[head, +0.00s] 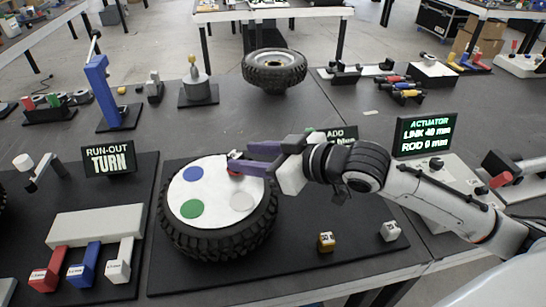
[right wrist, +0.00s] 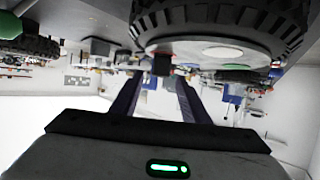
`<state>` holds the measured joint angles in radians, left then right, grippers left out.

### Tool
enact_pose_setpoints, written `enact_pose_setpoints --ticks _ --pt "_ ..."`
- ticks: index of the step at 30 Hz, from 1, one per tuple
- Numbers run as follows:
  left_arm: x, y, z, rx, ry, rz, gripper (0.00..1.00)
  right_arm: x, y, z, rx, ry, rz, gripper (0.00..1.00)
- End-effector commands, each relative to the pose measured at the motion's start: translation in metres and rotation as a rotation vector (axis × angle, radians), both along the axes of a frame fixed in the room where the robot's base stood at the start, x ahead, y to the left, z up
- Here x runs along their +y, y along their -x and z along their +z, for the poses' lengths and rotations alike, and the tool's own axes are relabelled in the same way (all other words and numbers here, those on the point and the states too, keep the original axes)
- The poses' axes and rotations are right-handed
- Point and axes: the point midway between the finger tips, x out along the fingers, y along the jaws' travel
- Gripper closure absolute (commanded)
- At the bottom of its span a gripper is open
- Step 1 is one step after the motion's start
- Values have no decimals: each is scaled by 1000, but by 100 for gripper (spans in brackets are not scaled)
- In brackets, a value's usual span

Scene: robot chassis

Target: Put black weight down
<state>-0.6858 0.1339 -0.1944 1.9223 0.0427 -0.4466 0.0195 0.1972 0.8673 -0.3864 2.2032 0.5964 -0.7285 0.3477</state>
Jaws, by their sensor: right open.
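A black tyre (head: 220,240) with a white disc face lies flat on a dark mat. The disc has blue, green, grey and red round spots. A small dark block, seemingly the black weight (right wrist: 162,64), sits at the red spot near the disc's far right edge; in the head view it is mostly hidden by the fingers. My right gripper (head: 239,157) is open, its purple fingers reaching over that spot. In the right wrist view the fingers (right wrist: 159,80) are spread either side of the block, with no clear contact. My left gripper is out of view.
A gold weight (head: 326,241) and a silver-white weight (head: 390,231) stand at the mat's front right. An actuator screen (head: 425,133) stands at right, a run-out sign (head: 109,159) at left. Another tyre (head: 274,70) lies behind. The mat right of the tyre has free room.

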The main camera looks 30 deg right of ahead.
Motion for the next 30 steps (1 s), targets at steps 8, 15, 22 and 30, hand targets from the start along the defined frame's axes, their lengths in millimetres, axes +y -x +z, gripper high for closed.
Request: enact_pose_setpoints --ticks 8,15,22,30 --pt "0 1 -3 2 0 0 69 -26 46 19 5 4 -1 58" --pt "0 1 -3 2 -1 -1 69 -34 61 27 2 1 0 58" --pt "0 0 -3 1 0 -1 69 -35 64 30 1 1 2 58" --pt "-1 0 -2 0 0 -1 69 -35 64 30 1 1 1 58"
